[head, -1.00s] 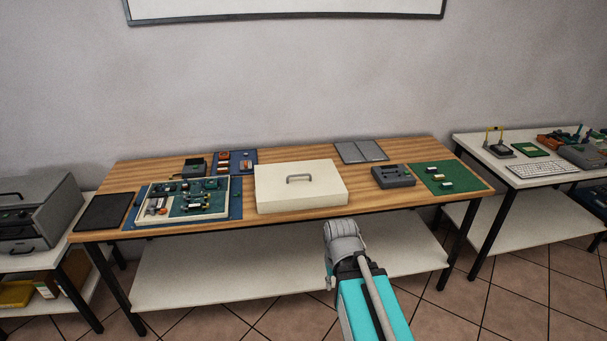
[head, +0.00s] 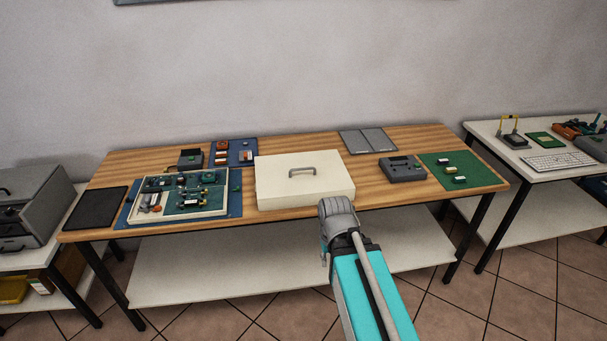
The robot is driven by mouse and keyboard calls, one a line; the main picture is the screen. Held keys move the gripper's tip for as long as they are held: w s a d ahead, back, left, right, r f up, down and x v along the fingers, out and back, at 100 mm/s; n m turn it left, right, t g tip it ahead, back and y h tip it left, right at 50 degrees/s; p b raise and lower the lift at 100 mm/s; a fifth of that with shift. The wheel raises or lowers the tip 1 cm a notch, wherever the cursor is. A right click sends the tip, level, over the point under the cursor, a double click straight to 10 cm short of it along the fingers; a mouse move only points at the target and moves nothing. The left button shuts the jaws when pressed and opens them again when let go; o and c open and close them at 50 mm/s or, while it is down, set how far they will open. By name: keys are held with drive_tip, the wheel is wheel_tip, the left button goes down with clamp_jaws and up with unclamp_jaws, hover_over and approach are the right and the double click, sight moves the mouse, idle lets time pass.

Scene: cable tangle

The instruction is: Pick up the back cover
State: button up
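The back cover looks to be the cream box-like lid (head: 280,190) with a grey handle (head: 302,171) on top. It lies flat on the wooden table (head: 400,215), near the middle of the front edge. The cover appears free of the gripper.
Left of the cover is an open cream tray with electronics (head: 142,214) on a blue mat. A black pad (head: 95,208) lies farther left. Right are a grey device (head: 402,169) and a green mat (head: 475,178). A whiteboard edge is on the wall.

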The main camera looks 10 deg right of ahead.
drive_tip(key=w+d+f+n+t+h+b, duration=0.1)
drive_tip(key=w+d+f+t+h+b, duration=0.25)
drive_tip(key=w+b, duration=0.4)
drive_tip(key=n+t+h+b, duration=0.3)
drive_tip(key=n+t+b, duration=1)
approach(300, 185)
drive_tip(key=r, duration=0.1)
drive_tip(key=w+d+r, duration=0.1)
drive_tip(key=r, duration=0.1)
drive_tip(key=shift+w+d, duration=0.2)
drive_tip(key=shift+w, duration=0.05)
drive_tip(key=shift+w+a+t, duration=0.15)
drive_tip(key=shift+a+t, duration=0.1)
drive_tip(key=shift+x, duration=4.15)
